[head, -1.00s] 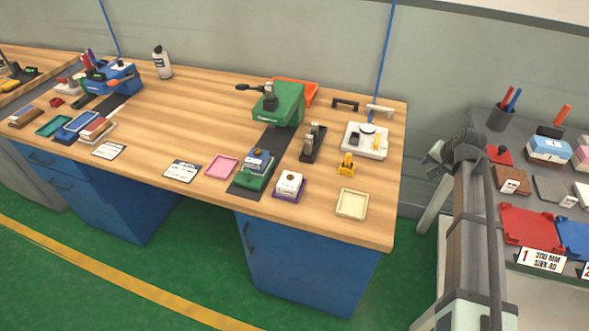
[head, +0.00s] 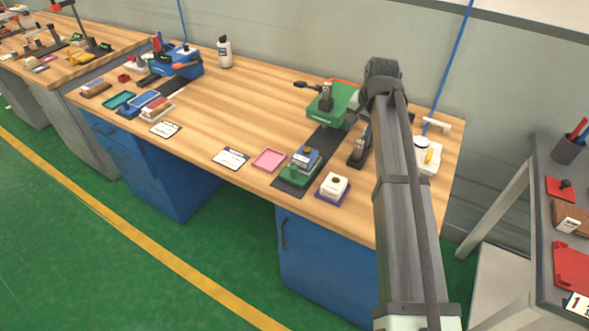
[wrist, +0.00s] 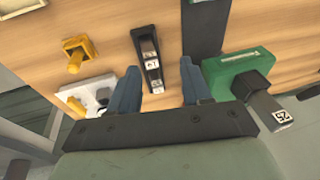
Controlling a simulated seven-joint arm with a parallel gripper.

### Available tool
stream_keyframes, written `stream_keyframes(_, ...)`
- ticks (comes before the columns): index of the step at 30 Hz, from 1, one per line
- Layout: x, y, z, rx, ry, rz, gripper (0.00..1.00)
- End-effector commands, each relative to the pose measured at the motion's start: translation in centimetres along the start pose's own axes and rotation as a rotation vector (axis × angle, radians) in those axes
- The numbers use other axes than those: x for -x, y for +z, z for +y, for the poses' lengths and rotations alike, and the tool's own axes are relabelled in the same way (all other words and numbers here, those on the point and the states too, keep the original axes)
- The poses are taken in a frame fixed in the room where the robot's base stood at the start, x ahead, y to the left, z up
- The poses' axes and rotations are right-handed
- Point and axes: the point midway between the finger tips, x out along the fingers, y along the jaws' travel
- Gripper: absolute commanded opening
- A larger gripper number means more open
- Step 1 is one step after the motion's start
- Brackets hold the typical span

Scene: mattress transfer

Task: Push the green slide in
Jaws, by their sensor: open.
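The green slide (head: 297,174) sits on a black track at the near side of the green machine (head: 340,106), out in front of it, with a blue block (head: 306,157) on top. The green machine also shows in the wrist view (wrist: 228,78), with part of the black track (wrist: 203,28). The slide itself is not visible there. My gripper (wrist: 159,68) is open over the bench, its two blue-grey fingers apart, with the machine to their right. A black stand (wrist: 150,60) appears beyond and partly between the fingers. In the head view my arm hides the fingers.
A white block on a purple base (head: 333,187) and a pink tray (head: 268,159) flank the slide. The black stand (head: 358,152) is right of the track. A yellow piece (wrist: 78,53) and white plate (wrist: 88,96) lie nearby. Bare wood lies left of the machine.

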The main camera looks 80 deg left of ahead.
Motion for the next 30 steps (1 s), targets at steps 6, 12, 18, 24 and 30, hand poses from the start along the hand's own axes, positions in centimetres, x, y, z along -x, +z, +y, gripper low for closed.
stream_keyframes(6, 0.1, 6.4, -8.5, 0.100, 0.082, -0.115, 0.48)
stream_keyframes(12, 0.5, 10.7, -12.9, 0.155, 0.144, -0.181, 0.48)
stream_keyframes(18, 0.5, 12.5, -14.3, 0.174, 0.171, -0.204, 0.48)
stream_keyframes(24, -1.2, 12.9, -13.9, 0.174, 0.172, -0.206, 0.48)
stream_keyframes(30, -4.5, 13.6, -13.3, 0.174, 0.172, -0.206, 0.48)
